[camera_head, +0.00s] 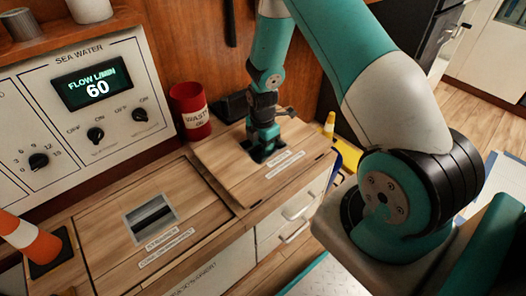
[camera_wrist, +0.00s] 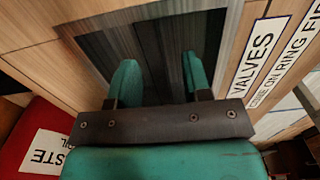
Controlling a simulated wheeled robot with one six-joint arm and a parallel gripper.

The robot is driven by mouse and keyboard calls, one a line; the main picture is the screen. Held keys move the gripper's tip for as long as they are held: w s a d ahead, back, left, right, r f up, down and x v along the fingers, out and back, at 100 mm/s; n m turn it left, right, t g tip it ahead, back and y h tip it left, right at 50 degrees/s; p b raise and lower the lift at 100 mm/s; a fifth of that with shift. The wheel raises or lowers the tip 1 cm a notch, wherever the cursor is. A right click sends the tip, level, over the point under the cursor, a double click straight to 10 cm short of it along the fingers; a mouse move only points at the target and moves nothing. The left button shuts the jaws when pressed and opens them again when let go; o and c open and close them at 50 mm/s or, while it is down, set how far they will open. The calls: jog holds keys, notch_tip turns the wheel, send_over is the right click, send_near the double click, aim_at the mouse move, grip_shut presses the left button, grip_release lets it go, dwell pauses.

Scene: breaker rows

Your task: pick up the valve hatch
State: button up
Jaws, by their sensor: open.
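The valve hatch (camera_head: 222,158) is a wooden panel set in the counter, closed and flat, with white labels along its front edge. In the wrist view its label (camera_wrist: 253,62) reads "VALVES". My gripper (camera_head: 263,154) points down at the dark recessed pull in the hatch and hides most of it. In the wrist view my gripper (camera_wrist: 160,78) is open, its two teal fingers apart over the dark recess (camera_wrist: 213,40). A bar in the recess shows between the fingers. I cannot tell how deep the fingertips reach or whether they touch the bar.
A second wooden hatch (camera_head: 105,217) with a recessed pull lies to the left. A red waste can (camera_head: 190,110) stands behind the valve hatch. An orange-white cone (camera_head: 30,240) is at far left. The sea water panel (camera_head: 80,100) rises behind. Drawers (camera_head: 290,215) are below.

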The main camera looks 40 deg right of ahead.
grip_shut()
dwell(1.4)
